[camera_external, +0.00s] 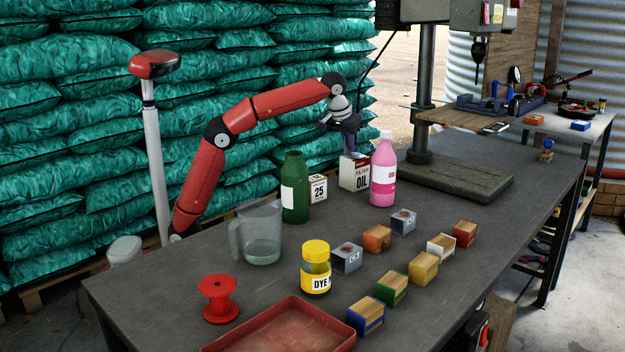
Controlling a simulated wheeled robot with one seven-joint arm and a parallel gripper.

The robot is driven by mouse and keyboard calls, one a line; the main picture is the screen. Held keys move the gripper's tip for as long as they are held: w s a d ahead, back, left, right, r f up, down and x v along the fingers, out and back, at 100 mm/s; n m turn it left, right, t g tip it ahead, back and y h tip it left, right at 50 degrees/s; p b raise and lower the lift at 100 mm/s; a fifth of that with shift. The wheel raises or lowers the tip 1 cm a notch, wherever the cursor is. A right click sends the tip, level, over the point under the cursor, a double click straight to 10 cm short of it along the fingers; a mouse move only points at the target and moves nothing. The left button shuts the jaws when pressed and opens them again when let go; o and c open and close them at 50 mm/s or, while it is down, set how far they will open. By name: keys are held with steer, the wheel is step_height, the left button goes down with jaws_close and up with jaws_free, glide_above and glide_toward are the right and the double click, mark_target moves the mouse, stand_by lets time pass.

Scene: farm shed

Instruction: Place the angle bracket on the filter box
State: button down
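The filter box (354,174) is a white and dark-red carton lettered "FILTER" and "OIL". It stands upright on the workbench, between a green bottle and a pink bottle. My gripper (350,146) points down right above the filter box. A small grey-blue piece shows at the fingers, just over the box top. It may be the angle bracket, but it is too small and too much covered to be sure. I cannot tell whether the fingers are closed on it or whether it touches the box. No other angle bracket can be made out.
Close to the box stand the green bottle (295,188), a small "25" box (318,188) and the pink bottle (383,174). A clear jug (261,236), dye jar (316,268), red spool (219,299), red tray (290,330) and several small blocks occupy the front. A drill press (424,100) stands right.

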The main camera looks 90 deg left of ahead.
steer(key=shift+f, duration=0.15)
steer(key=c, duration=1.7)
jaws_free()
steer(key=shift+d+r, duration=0.1)
steer(key=shift+r, duration=0.35)
steer(key=p+v, duration=0.4)
steer(key=v, duration=0.7)
steer(key=shift+s+r, duration=0.15)
steer(key=shift+r, duration=0.05)
